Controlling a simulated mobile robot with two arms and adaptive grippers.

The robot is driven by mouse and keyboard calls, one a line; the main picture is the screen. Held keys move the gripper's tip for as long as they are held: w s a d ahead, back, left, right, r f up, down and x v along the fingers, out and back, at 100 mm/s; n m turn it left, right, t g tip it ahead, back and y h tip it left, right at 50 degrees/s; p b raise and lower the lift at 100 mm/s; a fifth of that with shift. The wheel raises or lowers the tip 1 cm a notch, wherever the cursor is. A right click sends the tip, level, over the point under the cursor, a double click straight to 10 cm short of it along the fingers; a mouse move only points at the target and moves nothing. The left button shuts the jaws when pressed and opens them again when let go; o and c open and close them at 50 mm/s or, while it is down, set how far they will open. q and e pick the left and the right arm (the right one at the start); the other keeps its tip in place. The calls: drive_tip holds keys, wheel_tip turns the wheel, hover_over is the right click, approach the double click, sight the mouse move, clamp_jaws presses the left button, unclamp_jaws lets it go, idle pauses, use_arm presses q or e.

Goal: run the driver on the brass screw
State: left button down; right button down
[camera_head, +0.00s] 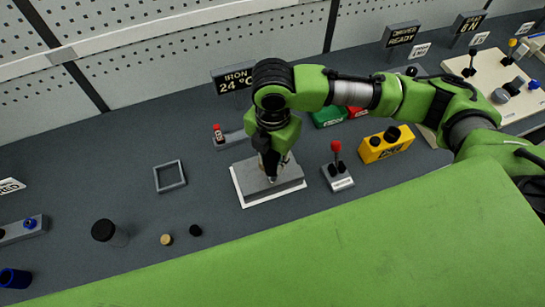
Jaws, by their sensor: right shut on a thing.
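A small round brass-coloured piece (166,239) lies on the dark bench at the front left; it is too small to tell whether it is the brass screw. My right gripper (270,172) points down over a grey block (288,178) on a white plate (262,200). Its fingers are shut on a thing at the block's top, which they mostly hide. A sign reading "DRIVER READY" (401,33) stands at the back right. I cannot pick out the driver itself. My left gripper is not in view.
A red-knobbed lever box (338,178) and a yellow box (387,146) stand right of the block. An "IRON 24 °C" sign (233,79) stands behind.

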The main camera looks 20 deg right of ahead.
drive_tip(key=shift+p, duration=0.35)
idle(1.1)
wheel_tip(320, 180, up, 3)
drive_tip(key=p, duration=0.3)
drive_tip(key=shift+f, duration=0.1)
drive_tip(key=shift+r, duration=2.1)
